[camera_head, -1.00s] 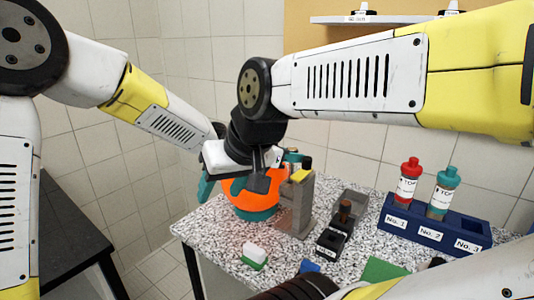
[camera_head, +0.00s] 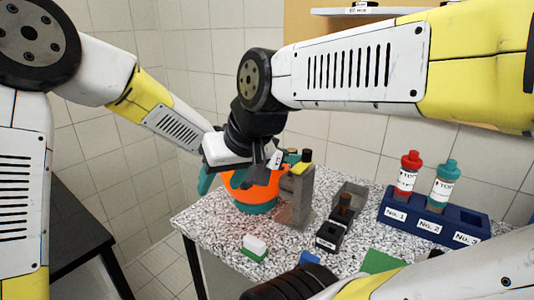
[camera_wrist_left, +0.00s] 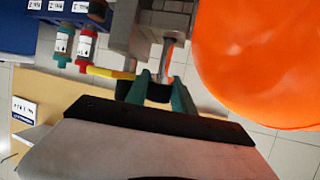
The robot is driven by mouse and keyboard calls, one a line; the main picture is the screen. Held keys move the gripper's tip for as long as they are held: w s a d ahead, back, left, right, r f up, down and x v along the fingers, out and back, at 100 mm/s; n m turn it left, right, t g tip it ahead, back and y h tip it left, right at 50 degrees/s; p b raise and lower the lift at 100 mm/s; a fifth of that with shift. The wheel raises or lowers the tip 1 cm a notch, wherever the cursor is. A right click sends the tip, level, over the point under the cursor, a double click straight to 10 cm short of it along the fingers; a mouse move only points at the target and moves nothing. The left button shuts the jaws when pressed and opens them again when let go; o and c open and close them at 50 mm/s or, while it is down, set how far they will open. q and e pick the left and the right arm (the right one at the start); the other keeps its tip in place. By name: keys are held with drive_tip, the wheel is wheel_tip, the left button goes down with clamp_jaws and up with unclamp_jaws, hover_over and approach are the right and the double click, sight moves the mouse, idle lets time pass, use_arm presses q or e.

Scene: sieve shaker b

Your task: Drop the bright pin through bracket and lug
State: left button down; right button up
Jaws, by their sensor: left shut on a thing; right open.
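The grey bracket post (camera_head: 300,205) stands upright on the speckled table, right of the orange bowl (camera_head: 262,195). My left gripper (camera_head: 290,158) is at the top of the post, partly hidden behind my wrist. In the left wrist view its teal fingers (camera_wrist_left: 160,88) are shut on a dark-headed piece, which seems to be the bright pin (camera_wrist_left: 168,55). Its shiny shaft points at the grey bracket (camera_wrist_left: 145,30); whether it enters the hole I cannot tell. The lug is not clearly distinguishable.
A blue rack (camera_head: 430,228) with a red-capped bottle (camera_head: 408,173) and a teal-capped bottle (camera_head: 443,185) stands at the right. A dark holder (camera_head: 333,230) is beside the post. A white-and-green block (camera_head: 254,247) lies in front. A yellow bar (camera_wrist_left: 110,72) is close to my left fingers.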

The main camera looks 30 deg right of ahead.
sight(291, 167)
use_arm(q)
drive_tip(key=shift+f, duration=1.65)
drive_tip(key=c, duration=1)
unclamp_jaws()
